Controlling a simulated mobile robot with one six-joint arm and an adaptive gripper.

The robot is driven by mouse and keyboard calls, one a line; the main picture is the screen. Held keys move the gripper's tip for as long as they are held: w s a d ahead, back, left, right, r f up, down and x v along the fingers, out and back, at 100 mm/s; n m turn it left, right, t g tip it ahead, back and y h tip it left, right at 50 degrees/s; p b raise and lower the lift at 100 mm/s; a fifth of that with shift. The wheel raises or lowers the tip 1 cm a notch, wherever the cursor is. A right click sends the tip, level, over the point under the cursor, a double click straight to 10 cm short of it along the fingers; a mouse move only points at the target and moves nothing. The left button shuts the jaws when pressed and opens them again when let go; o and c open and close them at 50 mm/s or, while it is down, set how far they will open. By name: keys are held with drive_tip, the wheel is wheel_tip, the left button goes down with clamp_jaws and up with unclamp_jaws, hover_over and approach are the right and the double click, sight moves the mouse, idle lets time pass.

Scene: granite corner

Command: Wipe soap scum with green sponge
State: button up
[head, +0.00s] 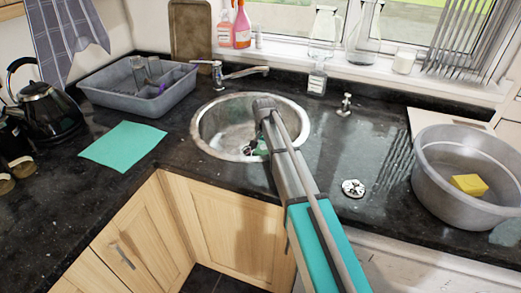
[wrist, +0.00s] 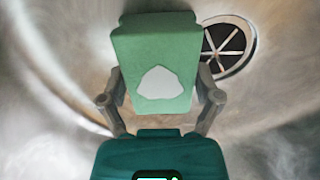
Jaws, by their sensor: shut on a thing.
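The green sponge (wrist: 150,48) is held between the two fingers of my gripper (wrist: 160,85) in the wrist view. A whitish, uneven patch shows on the sponge's near face; I cannot tell if it is scum or a mark. The round steel sink (head: 204,135) surrounds my gripper (head: 258,147), which reaches down into the bowl in the head view. Only a little of the sponge (head: 262,146) shows there, partly behind my arm. The drain (wrist: 229,50) lies right of the sponge. Cloudy pale smears cover the sink's metal; I cannot tell scum from reflections, or whether the sponge touches the bowl.
A faucet (head: 235,73) stands behind the sink. A grey dish rack (head: 110,88) and teal cloth (head: 123,144) lie left. A grey basin (head: 430,165) with a yellow sponge (head: 469,184) stands right. A small strainer (head: 353,188) lies between. Bottles (head: 242,25) line the window sill.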

drive_tip(key=shift+w+d, duration=0.1)
drive_tip(key=shift+s+d, duration=0.35)
drive_tip(key=shift+d, duration=0.5)
drive_tip(key=shift+s+d, duration=0.35)
drive_tip(key=shift+d, duration=0.5)
drive_tip(key=shift+d, duration=0.1)
drive_tip(key=shift+s+d+f, duration=0.1)
drive_tip(key=shift+s+d, duration=0.3)
drive_tip(key=shift+d, duration=0.45)
drive_tip(key=shift+s+d+f, duration=0.1)
drive_tip(key=shift+s+d, duration=0.25)
drive_tip(key=shift+d, duration=0.45)
drive_tip(key=shift+r, duration=0.1)
drive_tip(key=shift+r+p, duration=2.95)
drive_tip(key=shift+p, duration=0.05)
drive_tip(key=shift+r, duration=0.15)
